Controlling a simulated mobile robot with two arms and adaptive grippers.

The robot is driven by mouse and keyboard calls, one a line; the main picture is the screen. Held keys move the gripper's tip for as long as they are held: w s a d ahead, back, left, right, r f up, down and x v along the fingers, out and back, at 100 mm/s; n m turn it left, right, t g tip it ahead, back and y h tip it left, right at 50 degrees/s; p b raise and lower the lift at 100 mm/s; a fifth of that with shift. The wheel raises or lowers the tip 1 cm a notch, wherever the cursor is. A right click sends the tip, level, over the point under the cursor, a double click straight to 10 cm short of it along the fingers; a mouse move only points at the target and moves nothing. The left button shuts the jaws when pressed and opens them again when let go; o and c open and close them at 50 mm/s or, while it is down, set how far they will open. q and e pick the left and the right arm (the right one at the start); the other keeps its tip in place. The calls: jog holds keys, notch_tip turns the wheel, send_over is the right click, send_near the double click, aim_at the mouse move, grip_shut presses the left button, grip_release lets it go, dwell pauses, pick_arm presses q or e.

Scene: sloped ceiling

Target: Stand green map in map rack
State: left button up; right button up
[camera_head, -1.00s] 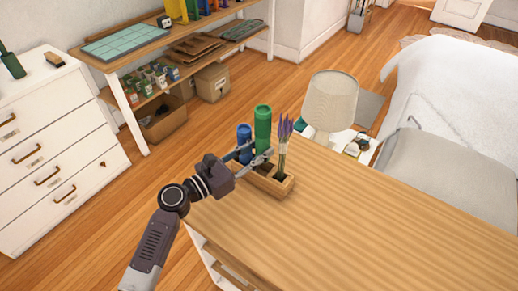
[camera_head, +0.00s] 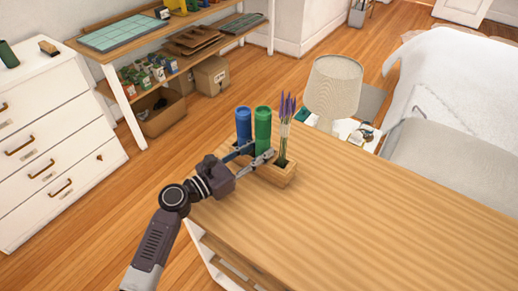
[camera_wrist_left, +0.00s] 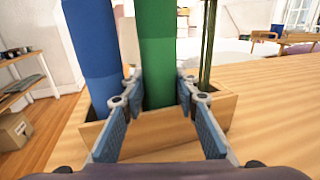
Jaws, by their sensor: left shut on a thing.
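The green map (camera_head: 262,122) is an upright green roll in the middle of the wooden map rack (camera_head: 284,176), between a blue roll (camera_head: 244,120) and a sprig of lavender (camera_head: 286,110). In the left wrist view the green map (camera_wrist_left: 157,45) goes down behind the rack's front wall (camera_wrist_left: 165,127); its lower end is hidden. My left gripper (camera_head: 258,154) is shut on the green map low down, just above the rack; its fingers (camera_wrist_left: 156,88) flank the roll. My right gripper is not in view.
The rack stands near the far left corner of a wooden desk (camera_head: 370,215), whose right part is clear. A lamp (camera_head: 333,88) stands behind it. A white dresser (camera_head: 50,140) and a shelf table (camera_head: 150,38) are at the left.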

pick_arm(q)
jog(key=o, duration=1.2)
jog(key=shift+s+a+f, duration=0.1)
jog(key=shift+s+a, duration=0.25)
jog(key=shift+a, duration=0.05)
jog(key=v, duration=1.1)
jog(key=shift+d, duration=0.1)
